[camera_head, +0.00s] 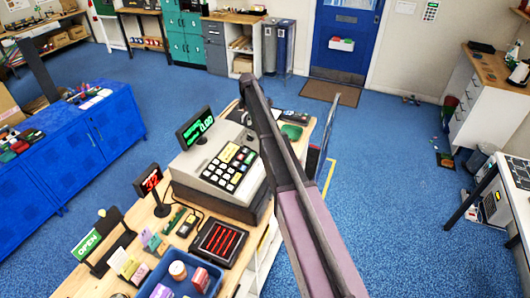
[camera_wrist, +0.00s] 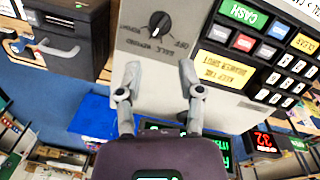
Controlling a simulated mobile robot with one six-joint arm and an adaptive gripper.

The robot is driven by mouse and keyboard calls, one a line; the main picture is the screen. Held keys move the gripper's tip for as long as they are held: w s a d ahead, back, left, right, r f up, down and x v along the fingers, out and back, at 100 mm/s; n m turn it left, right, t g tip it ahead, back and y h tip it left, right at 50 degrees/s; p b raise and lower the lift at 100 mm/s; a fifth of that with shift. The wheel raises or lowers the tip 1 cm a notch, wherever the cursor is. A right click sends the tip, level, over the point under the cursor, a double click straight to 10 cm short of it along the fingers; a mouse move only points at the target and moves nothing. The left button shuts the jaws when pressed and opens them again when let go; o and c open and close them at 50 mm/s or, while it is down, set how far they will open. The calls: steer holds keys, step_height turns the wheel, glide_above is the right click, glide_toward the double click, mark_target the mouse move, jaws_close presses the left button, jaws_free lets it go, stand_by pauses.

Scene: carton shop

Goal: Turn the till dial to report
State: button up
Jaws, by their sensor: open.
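The till (camera_head: 222,168) stands on the wooden counter in the head view, with a lit green display (camera_head: 195,127) and a keypad. Its grey panel also fills the upper middle of the wrist view (camera_wrist: 205,90). The round black till dial (camera_wrist: 159,24) is on that panel, with a pale pointer mark. The small lettering around it appears upside down and is hard to read; which label the pointer meets I cannot tell. My gripper (camera_wrist: 160,68) is open and empty, its fingertips apart and below the dial in the wrist view.
My arm crosses the till's right side in the head view. Blue floor right of the counter is open.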

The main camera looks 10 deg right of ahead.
steer(key=s+r+m+p, duration=0.2)
steer(key=s+m, duration=0.8)
steer(key=s, duration=1.9)
steer(key=shift+d+r, duration=0.2)
steer(key=shift+r, duration=0.35)
steer(key=shift+s, duration=0.1)
steer(key=shift+f, duration=0.1)
steer(key=s+f+m+b, duration=0.2)
steer(key=s+f+b, duration=0.6)
steer(key=f+b, duration=0.2)
steer(key=s+f+m+b, duration=0.2)
steer(key=s+f+b, duration=0.5)
steer(key=f+b, duration=0.4)
steer(key=shift+s+f+m+g, duration=0.35)
steer(key=shift+m+g, duration=0.05)
